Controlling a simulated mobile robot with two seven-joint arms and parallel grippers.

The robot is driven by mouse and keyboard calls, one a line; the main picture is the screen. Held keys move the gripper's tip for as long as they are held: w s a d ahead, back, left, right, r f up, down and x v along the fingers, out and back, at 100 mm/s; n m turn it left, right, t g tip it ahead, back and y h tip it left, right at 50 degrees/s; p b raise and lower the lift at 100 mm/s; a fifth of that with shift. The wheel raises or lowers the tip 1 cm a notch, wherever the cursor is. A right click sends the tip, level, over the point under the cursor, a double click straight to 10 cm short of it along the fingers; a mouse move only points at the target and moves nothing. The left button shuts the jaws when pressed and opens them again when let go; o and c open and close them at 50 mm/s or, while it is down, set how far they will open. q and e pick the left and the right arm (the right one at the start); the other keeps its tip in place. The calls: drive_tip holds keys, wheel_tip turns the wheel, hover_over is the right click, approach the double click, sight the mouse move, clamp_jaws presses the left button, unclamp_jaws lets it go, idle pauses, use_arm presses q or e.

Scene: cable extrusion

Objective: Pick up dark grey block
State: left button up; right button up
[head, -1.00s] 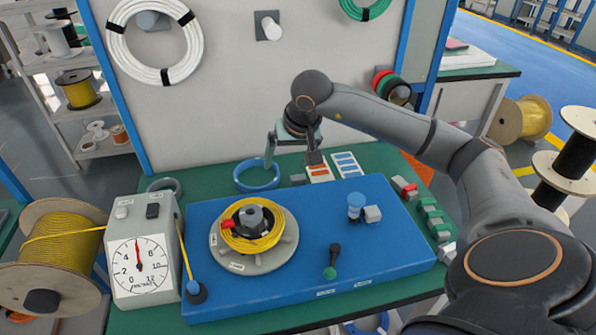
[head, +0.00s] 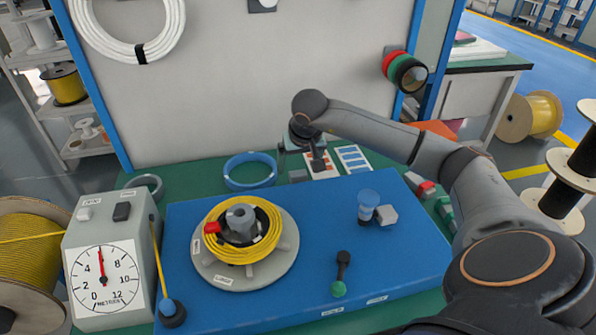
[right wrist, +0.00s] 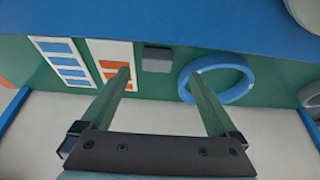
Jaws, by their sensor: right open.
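The dark grey block (head: 298,176) lies on the green table top behind the blue board, between the blue ring and the card with orange marks. In the right wrist view the block (right wrist: 157,60) appears between and just beyond the two fingertips. My right gripper (head: 300,160) is open and empty above and behind the block, fingers pointing down. It also shows in the right wrist view (right wrist: 160,76), fingers wide apart and the left one overlapping the orange-marked card. My left gripper is not in view.
A blue ring (head: 250,172) lies left of the block. An orange-marked card (head: 322,166) and a blue-marked card (head: 353,159) lie right of it. The blue board (head: 300,240) in front carries a yellow cable coil (head: 268,238). A grey wall panel (head: 230,90) stands behind.

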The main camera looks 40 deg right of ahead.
sight(298, 173)
drive_tip(key=shift+x, duration=0.75)
drive_tip(key=x, duration=0.4)
drive_tip(key=shift+d+f, duration=0.1)
drive_tip(key=shift+d, duration=0.2)
drive_tip(key=c, duration=1.5)
drive_tip(key=shift+o, duration=0.2)
